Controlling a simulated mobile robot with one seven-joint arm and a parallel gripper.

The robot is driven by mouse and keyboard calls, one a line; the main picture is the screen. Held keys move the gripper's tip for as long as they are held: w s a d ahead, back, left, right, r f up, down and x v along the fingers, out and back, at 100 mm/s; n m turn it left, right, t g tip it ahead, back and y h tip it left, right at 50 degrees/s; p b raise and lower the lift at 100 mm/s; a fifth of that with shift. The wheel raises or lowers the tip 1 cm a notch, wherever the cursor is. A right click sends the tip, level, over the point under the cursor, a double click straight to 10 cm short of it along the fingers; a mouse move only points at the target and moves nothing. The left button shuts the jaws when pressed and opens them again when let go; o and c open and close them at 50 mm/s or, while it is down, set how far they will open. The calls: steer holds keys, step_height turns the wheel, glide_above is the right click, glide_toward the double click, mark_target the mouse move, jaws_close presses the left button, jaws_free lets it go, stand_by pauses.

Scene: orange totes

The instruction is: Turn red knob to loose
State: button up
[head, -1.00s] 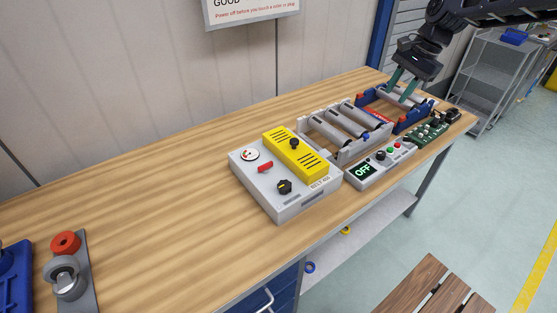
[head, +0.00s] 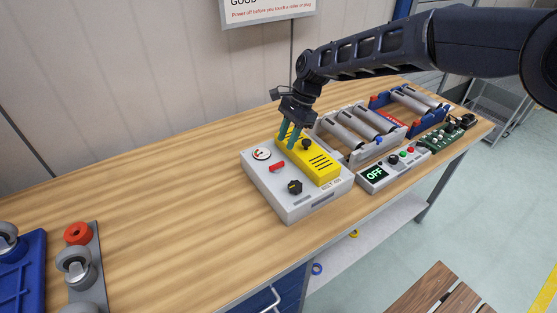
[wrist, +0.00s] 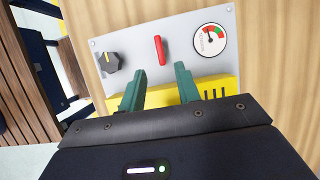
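The red knob (head: 277,167) is a narrow red bar on the sloped top of a grey box (head: 262,187). It also shows in the wrist view (wrist: 160,50), pointing nearly up and down the picture. A round gauge (wrist: 209,40) with red and green bands sits to its right there; its lettering is too small to read. My gripper (head: 290,138) hangs over the yellow cover (head: 318,165) of the box, behind the red knob in the head view. In the wrist view its green fingers (wrist: 159,69) stand apart with nothing between them, short of the knob.
A roller frame (head: 362,132) and a control box reading OFF (head: 375,174) stand to the right.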

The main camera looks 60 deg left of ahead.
mark_target(277, 164)
steer(key=x, duration=0.8)
steer(key=shift+s+f, duration=0.1)
steer(key=shift+f, duration=0.1)
jaws_close()
